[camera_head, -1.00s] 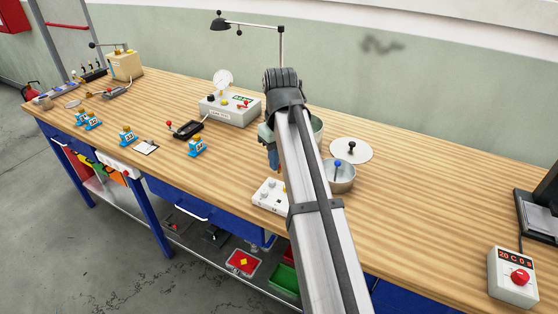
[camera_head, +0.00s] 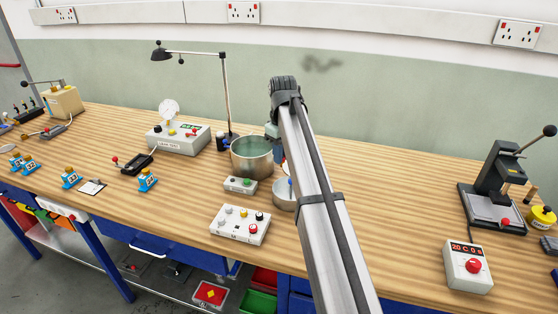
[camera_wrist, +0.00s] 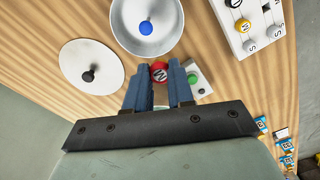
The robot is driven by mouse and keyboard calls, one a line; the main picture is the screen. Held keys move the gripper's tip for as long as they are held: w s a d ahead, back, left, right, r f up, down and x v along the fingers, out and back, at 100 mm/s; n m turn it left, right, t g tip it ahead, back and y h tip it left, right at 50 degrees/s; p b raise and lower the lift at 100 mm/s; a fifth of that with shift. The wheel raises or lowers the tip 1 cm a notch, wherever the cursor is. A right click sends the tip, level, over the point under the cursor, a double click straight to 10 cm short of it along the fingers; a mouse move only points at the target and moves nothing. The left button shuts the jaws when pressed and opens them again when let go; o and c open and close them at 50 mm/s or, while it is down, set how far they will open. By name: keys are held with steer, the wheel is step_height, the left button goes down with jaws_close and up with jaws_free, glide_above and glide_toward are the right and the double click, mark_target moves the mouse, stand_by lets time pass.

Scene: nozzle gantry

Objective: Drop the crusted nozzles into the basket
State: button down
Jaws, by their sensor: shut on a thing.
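My gripper (camera_wrist: 158,84) has blue fingers, shut on a small red-topped piece (camera_wrist: 158,71) with a dark and white mark. In the head view my arm mostly hides the gripper, beside the steel pot (camera_head: 251,158). A shallow steel bowl (camera_wrist: 171,43) with a blue knob in its middle lies ahead of the fingertips in the wrist view; it also shows partly behind my arm in the head view (camera_head: 281,203). I cannot tell whether the bowl is the basket. No crust can be made out on any piece.
A white panel with coloured knobs (camera_head: 238,240) and a small box with a green button (camera_head: 234,184) stand near the pot. A white disc with a black knob (camera_wrist: 73,79) lies beside the bowl. A lamp (camera_head: 226,95) stands behind the pot.

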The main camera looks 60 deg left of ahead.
steer(key=shift+f, duration=0.15)
steer(key=shift+f, duration=2.85)
steer(key=c, duration=0.9)
jaws_free()
step_height(320, 180, up, 14)
steer(key=shift+f, duration=0.1)
